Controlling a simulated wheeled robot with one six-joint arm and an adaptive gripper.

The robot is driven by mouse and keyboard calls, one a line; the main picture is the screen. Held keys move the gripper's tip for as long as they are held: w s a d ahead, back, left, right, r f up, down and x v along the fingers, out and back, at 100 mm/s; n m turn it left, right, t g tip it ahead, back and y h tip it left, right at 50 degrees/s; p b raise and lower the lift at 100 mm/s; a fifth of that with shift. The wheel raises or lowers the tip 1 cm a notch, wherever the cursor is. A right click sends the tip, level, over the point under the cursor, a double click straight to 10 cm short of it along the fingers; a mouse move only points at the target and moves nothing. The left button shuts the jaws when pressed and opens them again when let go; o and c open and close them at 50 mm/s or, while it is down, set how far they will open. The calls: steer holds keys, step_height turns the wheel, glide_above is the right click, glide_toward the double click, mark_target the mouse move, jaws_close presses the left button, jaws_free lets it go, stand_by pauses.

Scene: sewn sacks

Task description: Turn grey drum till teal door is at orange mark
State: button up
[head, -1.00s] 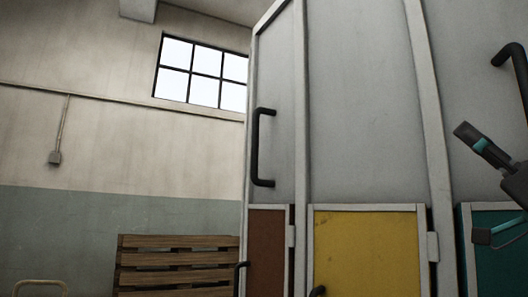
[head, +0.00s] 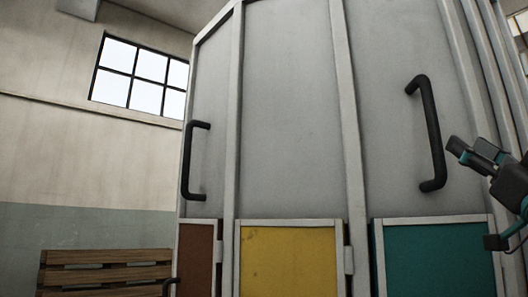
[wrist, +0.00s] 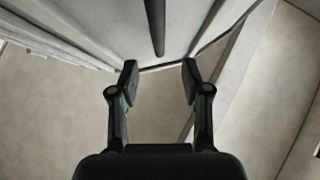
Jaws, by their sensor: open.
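The grey drum (head: 290,110) fills the middle and right of the head view, tall and panelled, with black upright handles on its panels. The teal door (head: 440,260) is low on the right of it, beside a yellow door (head: 288,262) and a brown door (head: 196,258). A black handle (head: 431,135) stands on the panel above the teal door. My gripper (head: 468,152) is just right of this handle in the picture. In the wrist view my gripper (wrist: 160,78) is open and empty, with a dark bar (wrist: 156,25) beyond its fingertips. No orange mark shows.
A second upright handle (head: 188,160) is on the drum's left panel. A stack of wooden slats (head: 105,270) stands against the wall at lower left. The wrist view shows bare floor (wrist: 55,115) below the drum.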

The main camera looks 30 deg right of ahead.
mark_target(437, 123)
steer(key=p+x, duration=0.2)
steer(key=x, duration=0.8)
steer(key=shift+w+a, duration=0.1)
steer(key=shift+w+d+r, duration=0.15)
steer(key=shift+d+r, duration=0.15)
steer(key=shift+r, duration=0.05)
steer(key=shift+w+a, duration=0.1)
steer(key=shift+w, duration=0.05)
jaws_close()
